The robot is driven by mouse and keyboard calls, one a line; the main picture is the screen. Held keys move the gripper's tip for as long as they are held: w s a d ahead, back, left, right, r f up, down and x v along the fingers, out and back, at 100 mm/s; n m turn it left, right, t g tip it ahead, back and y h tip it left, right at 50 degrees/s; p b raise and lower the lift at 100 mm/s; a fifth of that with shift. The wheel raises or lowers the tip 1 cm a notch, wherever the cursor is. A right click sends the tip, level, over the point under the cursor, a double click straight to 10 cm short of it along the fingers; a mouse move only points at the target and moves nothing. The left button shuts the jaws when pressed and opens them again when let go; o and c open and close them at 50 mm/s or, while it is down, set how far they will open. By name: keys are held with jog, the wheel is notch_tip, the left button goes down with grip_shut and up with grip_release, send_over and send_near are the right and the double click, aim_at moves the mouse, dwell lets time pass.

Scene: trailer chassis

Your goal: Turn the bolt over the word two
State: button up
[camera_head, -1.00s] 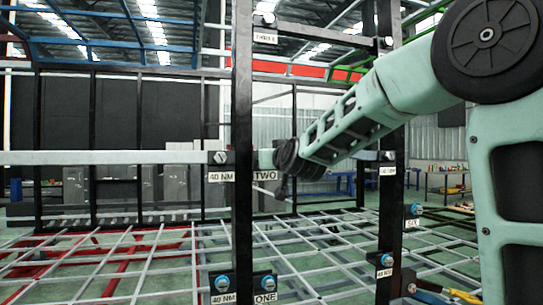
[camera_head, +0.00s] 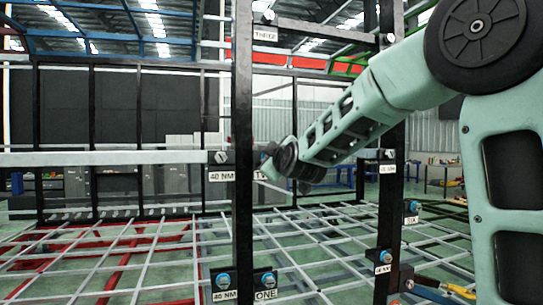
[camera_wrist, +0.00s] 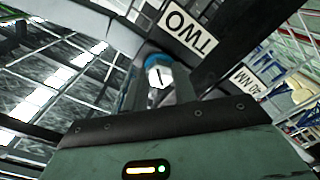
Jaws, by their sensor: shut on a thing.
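The bolt (camera_wrist: 157,77) has a pale hex head and a blue collar. In the wrist view it sits between the two fingers of my gripper (camera_wrist: 159,86), which is shut on it. The TWO label (camera_wrist: 188,32) is beside the bolt and appears turned over in that view. In the head view, the TWO label (camera_head: 259,176) is partly covered by my gripper (camera_head: 267,166), and the bolt is hidden behind it. The label is on the black upright post (camera_head: 242,110).
A neighbouring bolt (camera_head: 221,157) with a 40 NM label (camera_head: 221,176) is just left of the post. Lower are the ONE bolt (camera_head: 266,279) and another blue bolt (camera_head: 223,281). A second black post (camera_head: 391,200) stands right of my gripper, below my arm.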

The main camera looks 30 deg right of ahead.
jog(key=shift+d+n, duration=0.1)
jog(key=shift+n, duration=0.2)
jog(key=o, duration=1)
jog(key=shift+w, duration=0.1)
jog(key=shift+f, duration=0.1)
